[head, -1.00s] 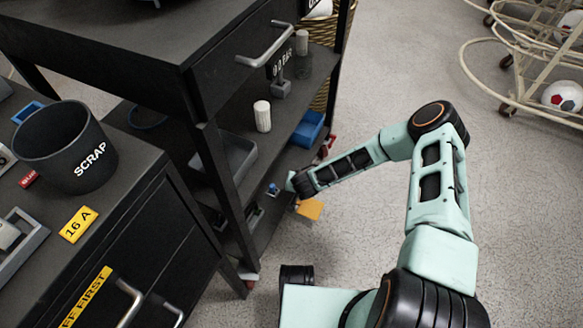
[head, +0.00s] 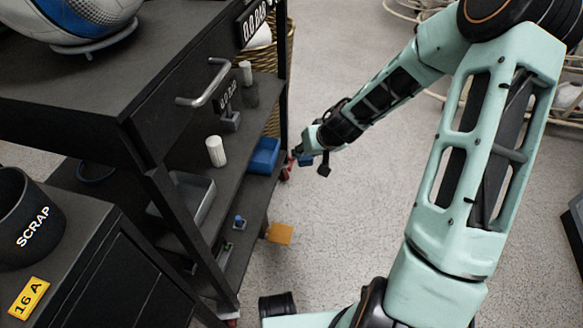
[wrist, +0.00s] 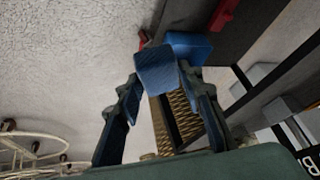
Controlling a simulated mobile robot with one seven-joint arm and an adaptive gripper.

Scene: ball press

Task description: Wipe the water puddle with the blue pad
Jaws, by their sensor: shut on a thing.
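My gripper (wrist: 157,105) is shut on a blue block-like pad (wrist: 157,72), held between its fingertips in the wrist view. In the head view my gripper (head: 306,158) is off the right end of the black shelf cart, beside a blue bin, with a bit of blue showing at its tip. The pad's underside is hidden. I cannot make out a water puddle in either view.
The blue bin (head: 264,155), a white cylinder (head: 215,151) and a grey tray (head: 187,200) sit on the cart's shelf (head: 228,180). An orange card (head: 280,233) is by the lower shelf. A SCRAP bin (head: 30,220) stands left. Open floor (head: 345,215) lies right.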

